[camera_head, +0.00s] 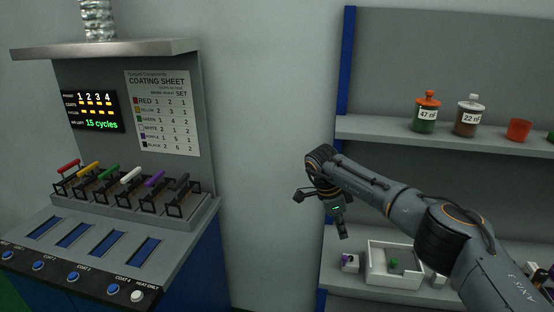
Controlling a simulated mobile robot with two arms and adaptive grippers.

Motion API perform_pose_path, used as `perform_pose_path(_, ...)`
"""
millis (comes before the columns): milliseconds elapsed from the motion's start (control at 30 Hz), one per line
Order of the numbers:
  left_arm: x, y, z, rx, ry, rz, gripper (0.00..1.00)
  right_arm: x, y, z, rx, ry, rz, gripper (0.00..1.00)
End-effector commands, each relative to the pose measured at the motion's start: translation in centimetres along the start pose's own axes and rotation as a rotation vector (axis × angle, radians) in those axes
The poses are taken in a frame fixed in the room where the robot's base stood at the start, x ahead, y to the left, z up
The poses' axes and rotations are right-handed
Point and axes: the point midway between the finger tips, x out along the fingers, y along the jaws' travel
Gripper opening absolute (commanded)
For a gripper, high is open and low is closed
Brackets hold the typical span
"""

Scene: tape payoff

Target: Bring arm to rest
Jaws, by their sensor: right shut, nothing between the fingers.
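My right arm (390,195) comes in from the right edge and reaches across in front of the shelf. My right gripper (342,235) hangs at its end, pointing down, shut and empty. It is in front of the shelf's left side, above the lower board in the picture, apart from the coating machine on the left. My left arm and gripper are not in view.
The coating machine (185,232) has several coloured levers and a blue-slotted panel. The shelf (379,126) holds an orange-lidded jar (427,112), a brown jar (469,118) and an orange cup (519,130). Below are a white tray (378,278) and a small box (350,263).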

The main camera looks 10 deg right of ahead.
Motion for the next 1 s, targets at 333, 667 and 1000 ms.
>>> perform_pose_path(333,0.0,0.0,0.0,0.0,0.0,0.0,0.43,9.0,6.6,18.2,0.204,-0.626,0.251,0.0)
perform_pose_path(667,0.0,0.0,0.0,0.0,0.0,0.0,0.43,15.1,11.6,31.3,1.183,-1.313,0.886,0.0)
perform_pose_path(1000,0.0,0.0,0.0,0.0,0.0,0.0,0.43,35.8,19.6,25.5,-2.547,1.164,-1.328,0.0)
